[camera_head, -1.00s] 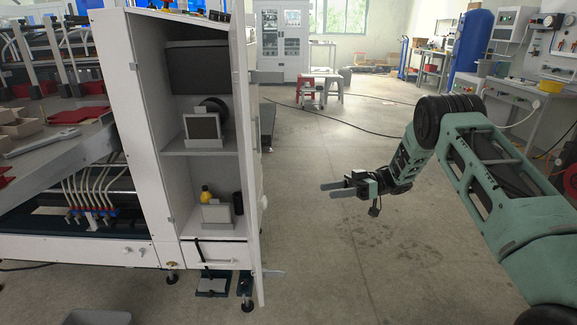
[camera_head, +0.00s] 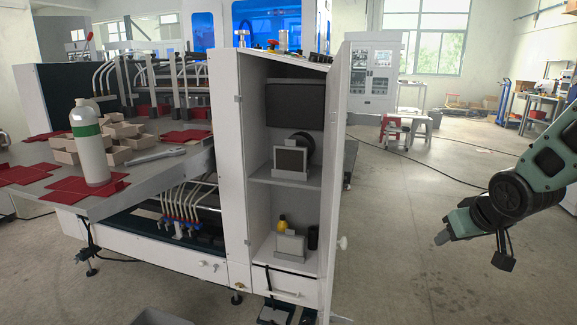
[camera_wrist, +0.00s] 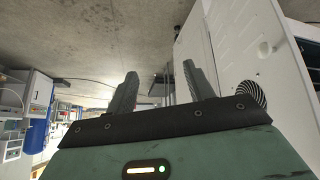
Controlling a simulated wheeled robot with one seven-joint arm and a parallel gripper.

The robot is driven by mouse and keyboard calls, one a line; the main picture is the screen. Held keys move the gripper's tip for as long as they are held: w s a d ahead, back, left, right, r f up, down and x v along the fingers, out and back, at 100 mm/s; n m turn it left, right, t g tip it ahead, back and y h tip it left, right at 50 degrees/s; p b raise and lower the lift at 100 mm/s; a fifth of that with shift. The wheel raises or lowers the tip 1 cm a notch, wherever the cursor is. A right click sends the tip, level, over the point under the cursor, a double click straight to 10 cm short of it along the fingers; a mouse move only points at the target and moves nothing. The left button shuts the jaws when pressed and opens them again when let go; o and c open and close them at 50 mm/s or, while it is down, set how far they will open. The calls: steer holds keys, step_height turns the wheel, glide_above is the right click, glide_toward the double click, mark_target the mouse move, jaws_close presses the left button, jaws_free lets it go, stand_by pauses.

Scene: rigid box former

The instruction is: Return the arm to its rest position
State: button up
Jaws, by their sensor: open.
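My arm (camera_head: 545,170) is folded at the right edge of the head view, with its elbow joint low and its end pointing left. My gripper shows in the wrist view (camera_wrist: 158,88) with its two dark fingers spread apart and nothing between them. In the head view only the wrist end (camera_head: 470,220) is clear, and the fingertips are hard to make out. The gripper is in free space to the right of the open cabinet, touching nothing that I can see.
The white cabinet (camera_head: 240,190) stands open, its door (camera_head: 343,170) swung toward me, left of my arm. A machine table (camera_head: 110,206) holds a white-green bottle (camera_head: 90,145), a wrench (camera_head: 157,156) and cardboard trays. Stools (camera_head: 405,128) stand behind. Floor between door and arm is clear.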

steer(key=s+a+f+m+g, duration=0.1)
steer(key=s+a+g, duration=0.1)
steer(key=s, duration=0.5)
steer(key=s+a+f+g, duration=0.1)
steer(key=s+g, duration=0.1)
steer(key=s, duration=0.6)
steer(key=s+a+r+n+g+y, duration=0.15)
steer(key=s+a+n, duration=0.25)
steer(key=s+a, duration=0.4)
steer(key=s+a+r+n+g+h, duration=0.15)
steer(key=s+a+n, duration=0.25)
steer(key=s+a, duration=0.5)
steer(key=w+a+r+y+p, duration=0.1)
steer(key=w+r+p, duration=0.2)
steer(key=r+p, duration=0.9)
steer(key=shift+a+m+p, duration=0.25)
steer(key=shift+m+p, duration=0.05)
steer(key=shift+p, duration=0.15)
steer(key=shift+w, duration=0.15)
